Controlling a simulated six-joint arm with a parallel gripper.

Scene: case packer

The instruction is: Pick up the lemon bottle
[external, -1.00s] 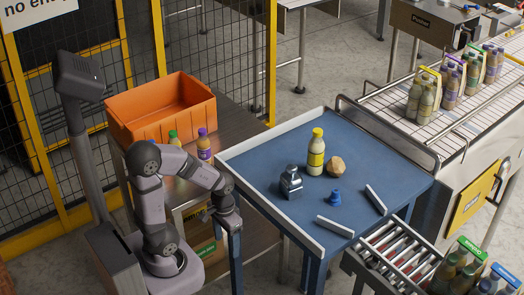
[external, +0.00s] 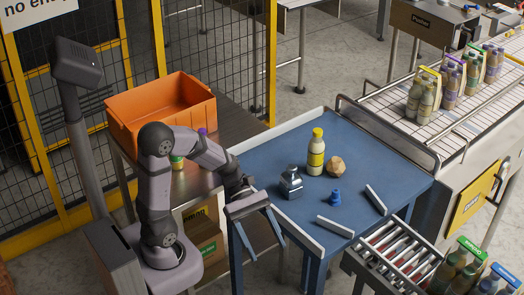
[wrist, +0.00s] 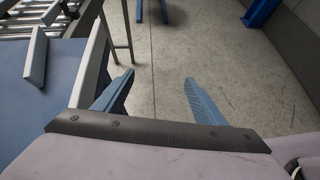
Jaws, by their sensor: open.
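The lemon bottle (external: 316,153), with a yellow cap and yellow label, stands upright on the blue table (external: 270,155). My gripper (external: 264,250) is open and empty. It hangs outside the table's near left edge, well to the lower left of the bottle. In the wrist view my two blue fingers (wrist: 158,95) are spread apart over bare floor, with the table at the left. The bottle is not in the wrist view.
A tan round lump (external: 336,167) sits close right of the bottle. A grey metal object (external: 291,183) and a blue piece (external: 335,198) stand nearer. White rails (external: 335,227) edge the table. An orange crate (external: 165,120) stands behind my arm.

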